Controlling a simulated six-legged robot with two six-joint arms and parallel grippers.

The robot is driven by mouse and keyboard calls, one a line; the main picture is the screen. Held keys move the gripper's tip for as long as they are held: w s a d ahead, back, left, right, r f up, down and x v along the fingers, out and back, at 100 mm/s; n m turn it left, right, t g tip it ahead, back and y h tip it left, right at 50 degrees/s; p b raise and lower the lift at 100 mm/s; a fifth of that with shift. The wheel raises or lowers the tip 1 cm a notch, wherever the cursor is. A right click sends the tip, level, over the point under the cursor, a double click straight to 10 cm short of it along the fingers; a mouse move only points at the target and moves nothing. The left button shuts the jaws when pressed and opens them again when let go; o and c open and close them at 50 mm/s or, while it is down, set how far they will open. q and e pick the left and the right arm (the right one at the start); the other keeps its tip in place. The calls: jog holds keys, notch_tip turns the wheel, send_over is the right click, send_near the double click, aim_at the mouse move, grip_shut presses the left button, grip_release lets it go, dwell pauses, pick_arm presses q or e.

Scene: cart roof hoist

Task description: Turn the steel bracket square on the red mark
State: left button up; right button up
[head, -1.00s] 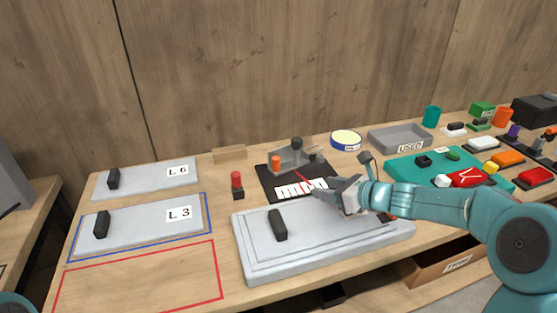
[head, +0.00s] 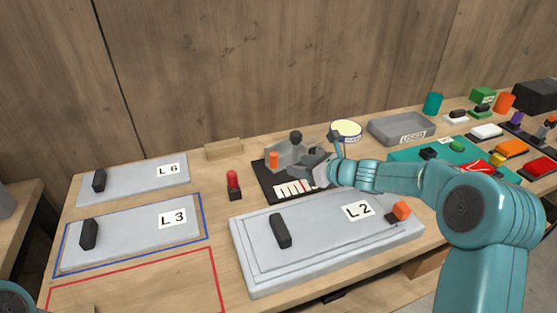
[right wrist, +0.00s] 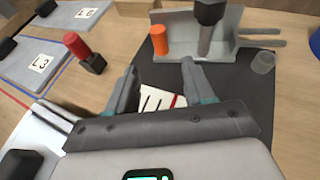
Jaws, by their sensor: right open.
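The grey steel bracket (head: 279,151) stands on a black mat (head: 262,181) at the back middle of the table. In the right wrist view the bracket (right wrist: 222,47) shows an upright wall, an orange cylinder (right wrist: 159,40) and a dark-capped post (right wrist: 207,28) at it. A white scale card lies on the mat, with the red mark (right wrist: 173,101) on it. My right gripper (right wrist: 160,78) is open over the card, in front of the bracket, with nothing seen between its fingers. In the head view the right gripper (head: 302,170) hides part of the mat and card.
A grey panel marked L2 (head: 330,240) lies in front of the mat. A red-topped peg (head: 233,184) stands left of it. Panels L3 (head: 140,236) and L6 (head: 135,183) lie at left. A grey tray (head: 382,133) and yellow-topped tin (head: 345,131) stand behind. A red-outlined area is at front left.

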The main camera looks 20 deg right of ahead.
aim_at(277, 161)
jog(key=p+x, duration=0.1)
jog(key=x, duration=0.8)
jog(key=shift+w+a+p, duration=0.1)
jog(key=shift+a+p, duration=0.05)
jog(key=shift+p, duration=0.15)
grip_shut()
